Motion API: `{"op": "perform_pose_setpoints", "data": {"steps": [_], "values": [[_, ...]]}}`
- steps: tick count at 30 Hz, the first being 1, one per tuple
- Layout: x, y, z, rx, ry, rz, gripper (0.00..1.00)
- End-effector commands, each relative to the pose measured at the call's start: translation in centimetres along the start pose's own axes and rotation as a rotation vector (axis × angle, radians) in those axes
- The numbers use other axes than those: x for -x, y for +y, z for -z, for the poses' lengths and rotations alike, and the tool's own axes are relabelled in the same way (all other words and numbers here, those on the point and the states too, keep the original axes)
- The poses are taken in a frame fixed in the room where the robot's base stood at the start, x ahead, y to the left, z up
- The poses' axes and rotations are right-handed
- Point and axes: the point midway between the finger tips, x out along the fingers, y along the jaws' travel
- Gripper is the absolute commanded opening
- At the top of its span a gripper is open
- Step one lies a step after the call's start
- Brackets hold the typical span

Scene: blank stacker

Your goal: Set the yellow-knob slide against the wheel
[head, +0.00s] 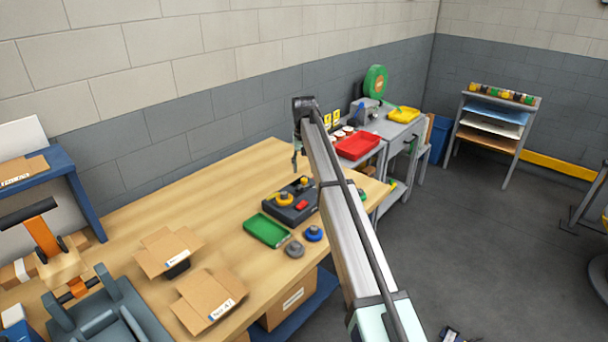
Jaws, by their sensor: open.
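A dark fixture (293,213) stands on the wooden workbench (222,222). It carries a yellow round piece (284,199), a small yellow-orange knob (304,181) and a red part (301,206). Which of these belongs to the slide and which is the wheel is too small to tell. My gripper (296,161) is open, pointing down above the far side of the fixture and apart from it. Its fingertips are small, and my arm hides part of the bench to the right of the fixture.
A green tray (266,231), a grey round piece (295,249) and a blue one (314,234) lie in front of the fixture. Open cardboard boxes (168,248) stand left. A red tray (358,146) and a green disc (375,81) are beyond. The bench's far left middle is clear.

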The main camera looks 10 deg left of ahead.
Motion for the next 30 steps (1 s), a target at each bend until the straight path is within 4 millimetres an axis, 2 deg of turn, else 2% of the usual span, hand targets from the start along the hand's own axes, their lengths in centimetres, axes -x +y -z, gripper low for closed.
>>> {"op": "perform_pose_setpoints", "data": {"steps": [3, 9, 20, 21, 25, 30], "values": [[-1.8, 0.0, -0.1, 0.000, -0.001, 0.000, 0.52], [-3.8, 0.0, 0.0, 0.000, 0.000, 0.000, 0.52], [-4.3, 0.0, 0.0, 0.000, 0.001, 0.000, 0.52], [-4.3, 0.0, 0.0, 0.000, 0.001, 0.000, 0.48], [-4.3, 0.0, 0.0, 0.000, 0.001, 0.000, 0.02], [-4.3, 0.0, 0.0, 0.000, 0.000, 0.000, 0.00]]}}
